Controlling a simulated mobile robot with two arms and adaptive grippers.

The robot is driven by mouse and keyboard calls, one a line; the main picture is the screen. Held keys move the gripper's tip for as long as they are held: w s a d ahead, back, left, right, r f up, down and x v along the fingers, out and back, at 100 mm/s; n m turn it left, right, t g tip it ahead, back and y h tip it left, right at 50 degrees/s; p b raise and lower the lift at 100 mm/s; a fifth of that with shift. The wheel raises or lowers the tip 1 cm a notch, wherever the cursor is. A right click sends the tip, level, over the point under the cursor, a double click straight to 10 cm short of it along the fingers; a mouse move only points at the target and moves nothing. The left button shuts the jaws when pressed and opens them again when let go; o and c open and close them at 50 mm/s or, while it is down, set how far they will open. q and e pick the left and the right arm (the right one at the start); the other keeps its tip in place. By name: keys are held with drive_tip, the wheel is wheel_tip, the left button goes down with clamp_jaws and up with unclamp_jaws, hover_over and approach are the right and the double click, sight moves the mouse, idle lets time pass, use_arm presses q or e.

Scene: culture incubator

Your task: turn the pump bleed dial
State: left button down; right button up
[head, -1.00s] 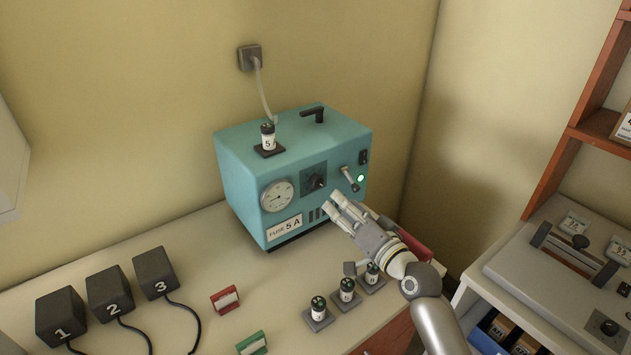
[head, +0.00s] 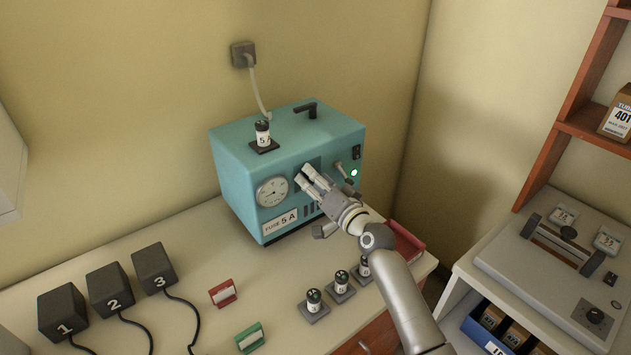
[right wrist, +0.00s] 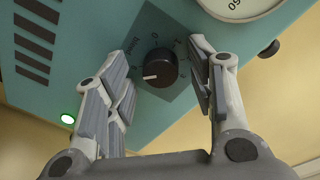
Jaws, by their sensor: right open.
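The pump bleed dial (right wrist: 157,68) is a round black knob with a white pointer line, on a dark square plate on the front of the teal pump (head: 232,178). In the right wrist view it sits between the two fingers of my right gripper (right wrist: 160,85), with a gap on both sides. In the head view my right gripper (head: 307,178) is at the pump's front and hides the dial. It is open and holds nothing. My left gripper is not in view.
A round gauge (head: 272,192) is left of the dial, and a small lever (head: 340,168) and green light (head: 354,173) are right of it. Several fuses on small bases, such as one (head: 314,302), stand on the bench below my arm. Black numbered boxes (head: 110,291) stand left.

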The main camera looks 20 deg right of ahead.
drive_tip(key=shift+s, duration=0.1)
drive_tip(key=c, duration=1)
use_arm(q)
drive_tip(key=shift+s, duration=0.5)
use_arm(e)
drive_tip(key=shift+c, duration=0.2)
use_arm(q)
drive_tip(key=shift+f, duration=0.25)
use_arm(e)
drive_tip(key=shift+n, duration=0.3)
use_arm(q)
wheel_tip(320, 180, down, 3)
drive_tip(key=b, duration=0.3)
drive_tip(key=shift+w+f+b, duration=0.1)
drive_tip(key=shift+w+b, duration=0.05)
drive_tip(key=shift+b, duration=0.2)
use_arm(e)
drive_tip(key=n, duration=0.8)
drive_tip(key=shift+y, duration=0.4)
drive_tip(key=shift+n, duration=0.4)
